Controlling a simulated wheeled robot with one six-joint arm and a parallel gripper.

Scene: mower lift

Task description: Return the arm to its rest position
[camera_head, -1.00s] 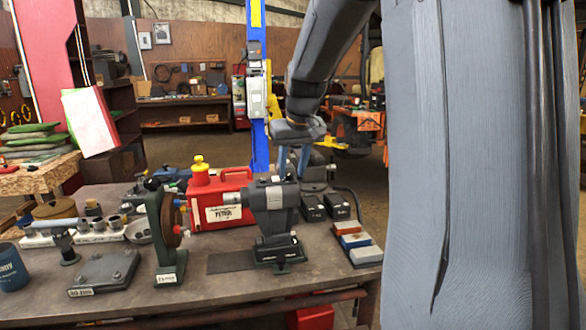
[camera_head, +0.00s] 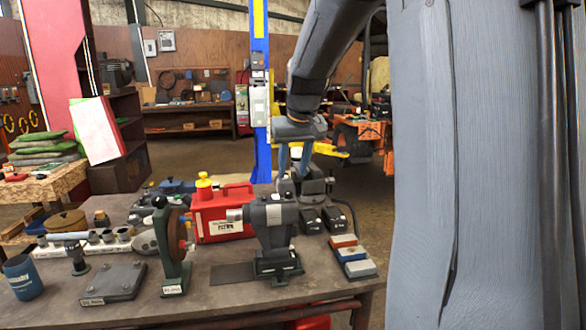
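My arm comes down from the top in the head view and ends in my gripper (camera_head: 293,160). Its two blue-grey fingers point down and stand apart, with a gap between them and nothing seen in it. The fingertips are above or behind the back of the workbench, near the grey bench machine (camera_head: 272,228); the exact depth is hard to tell. The fingertips partly overlap dark items behind that machine.
The workbench (camera_head: 225,300) carries a red fuel can (camera_head: 222,208), a wheel on a green stand (camera_head: 175,245), a blue cup (camera_head: 22,278), and coloured blocks (camera_head: 352,255). A blue lift post (camera_head: 261,100) and orange mower (camera_head: 365,135) stand behind. My grey column fills the right side.

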